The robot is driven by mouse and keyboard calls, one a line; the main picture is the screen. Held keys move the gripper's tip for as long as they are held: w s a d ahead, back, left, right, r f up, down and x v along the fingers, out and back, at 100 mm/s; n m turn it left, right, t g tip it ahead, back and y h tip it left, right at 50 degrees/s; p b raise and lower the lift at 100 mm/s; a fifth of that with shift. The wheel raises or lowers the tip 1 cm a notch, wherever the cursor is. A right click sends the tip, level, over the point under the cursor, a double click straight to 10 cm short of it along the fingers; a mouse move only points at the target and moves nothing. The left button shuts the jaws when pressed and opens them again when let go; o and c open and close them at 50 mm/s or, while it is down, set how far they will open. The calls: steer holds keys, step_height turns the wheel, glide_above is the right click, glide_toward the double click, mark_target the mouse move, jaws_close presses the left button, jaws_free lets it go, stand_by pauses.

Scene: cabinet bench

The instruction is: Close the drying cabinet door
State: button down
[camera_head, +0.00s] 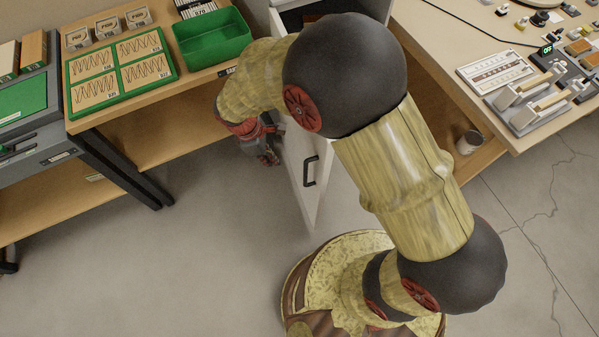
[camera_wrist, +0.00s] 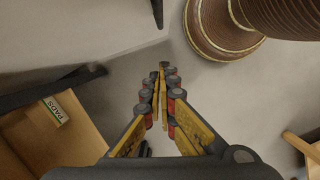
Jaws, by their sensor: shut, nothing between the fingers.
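The drying cabinet door (camera_head: 296,150) is a white panel standing open, swung out from the cabinet (camera_head: 289,18) toward my base. Its black handle (camera_head: 310,171) shows on the right-hand face. My gripper (camera_head: 268,158) is low, just left of the door in the head view; I cannot tell whether it touches the door. In the wrist view my gripper (camera_wrist: 160,72) has its fingers together with nothing between them. My arm hides much of the cabinet and the door's upper part.
A wooden bench (camera_head: 150,103) at left holds a green tray (camera_head: 212,40) and a board of cards (camera_head: 120,72). Another bench (camera_head: 440,40) with instruments stands at right, with a cup (camera_head: 468,142) below. The floor (camera_head: 230,250) left of the door is clear.

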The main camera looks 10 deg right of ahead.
steer(key=d+f+n+b, duration=0.1)
steer(key=d+f+b, duration=0.4)
steer(key=f, duration=0.5)
steer(key=shift+s+d, duration=0.25)
steer(key=shift+d, duration=0.5)
